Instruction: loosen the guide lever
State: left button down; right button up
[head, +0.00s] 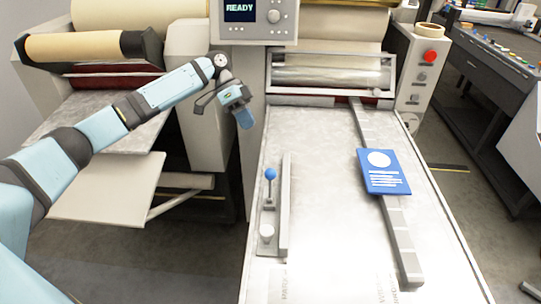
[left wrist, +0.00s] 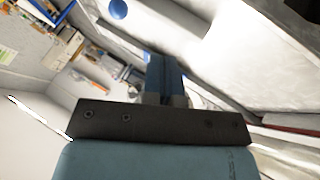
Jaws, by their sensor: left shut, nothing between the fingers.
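The guide lever (head: 270,176) has a blue ball knob on a thin grey stem and stands roughly upright on the side guide (head: 286,205), a grey rail along the left of the metal feed table. A blue round shape (left wrist: 118,8) at the top edge of the left wrist view looks like its knob. My left gripper (head: 245,121) is shut and empty, above and left of the lever and apart from it. Its blue fingers also show together in the left wrist view (left wrist: 165,76). My right gripper is in neither view.
A blue card (head: 384,172) lies over a long grey strip (head: 400,235) on the feed table. Behind are the machine's rollers (head: 330,70) and a display panel (head: 254,18) reading READY. A red button (head: 430,57) is at the right.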

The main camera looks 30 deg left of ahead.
aim_at(270, 186)
pick_arm(q)
jog(key=p+x, duration=0.1)
jog(key=x, duration=0.8)
jog(key=shift+s+d+f+p, duration=0.15)
jog(key=shift+d+f+p, duration=0.1)
jog(key=shift+p, duration=0.15)
jog(key=s+d+p, duration=0.1)
jog(key=s+d, duration=0.1)
jog(key=s, duration=0.1)
jog(key=shift+d+r, duration=0.1)
jog(key=shift+d, duration=0.15)
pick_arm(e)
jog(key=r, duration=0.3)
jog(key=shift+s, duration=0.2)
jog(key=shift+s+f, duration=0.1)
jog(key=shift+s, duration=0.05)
